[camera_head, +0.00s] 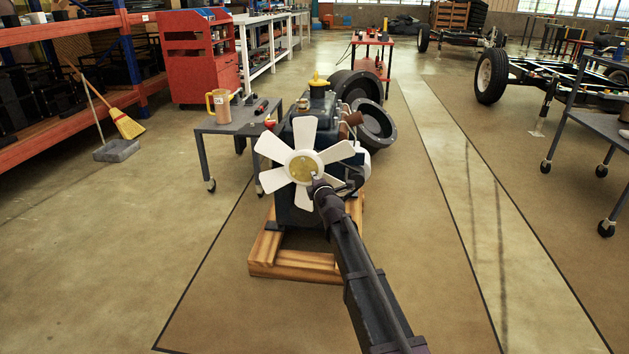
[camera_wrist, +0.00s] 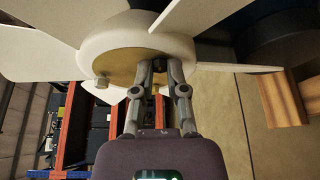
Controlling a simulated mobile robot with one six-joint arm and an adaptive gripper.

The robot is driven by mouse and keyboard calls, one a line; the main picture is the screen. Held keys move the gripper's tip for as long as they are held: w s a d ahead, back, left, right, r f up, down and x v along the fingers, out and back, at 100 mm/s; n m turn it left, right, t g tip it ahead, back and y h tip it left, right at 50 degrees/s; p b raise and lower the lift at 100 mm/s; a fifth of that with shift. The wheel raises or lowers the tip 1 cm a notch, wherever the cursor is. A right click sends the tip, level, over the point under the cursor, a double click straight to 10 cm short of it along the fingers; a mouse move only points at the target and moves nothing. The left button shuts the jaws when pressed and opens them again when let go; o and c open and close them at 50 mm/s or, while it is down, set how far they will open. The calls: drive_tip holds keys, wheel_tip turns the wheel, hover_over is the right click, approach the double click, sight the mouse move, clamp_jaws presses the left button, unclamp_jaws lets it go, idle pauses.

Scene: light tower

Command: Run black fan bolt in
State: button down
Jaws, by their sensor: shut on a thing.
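The white fan (camera_head: 272,146) with a yellow-gold hub plate (camera_head: 301,165) faces me on the front of the engine. In the wrist view the hub's white rim (camera_wrist: 110,42) and gold plate (camera_wrist: 118,66) are close above my gripper. My gripper (camera_head: 315,183) is at the lower right of the hub. In the wrist view its fingers (camera_wrist: 158,68) are closed together at the hub face, on the black fan bolt, which the fingertips almost wholly hide. How deep the bolt sits cannot be seen. A light metal bolt head (camera_wrist: 101,81) sticks out of the plate to the left.
The engine (camera_head: 298,213) stands on a wooden stand (camera_head: 294,266). A grey cart (camera_head: 226,127) with a tan jug (camera_head: 219,106) is left of it. Dark round housings (camera_head: 372,124) are behind it to the right. Open floor lies around the stand.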

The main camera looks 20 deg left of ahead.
drive_tip(key=shift+s, duration=0.1)
drive_tip(key=c, duration=0.7)
unclamp_jaws()
drive_tip(key=shift+o, duration=0.2)
drive_tip(key=shift+r+n+g+h+p, duration=0.15)
drive_tip(key=shift+n+g+h+p, duration=0.25)
drive_tip(key=shift+n+h+p, duration=0.75)
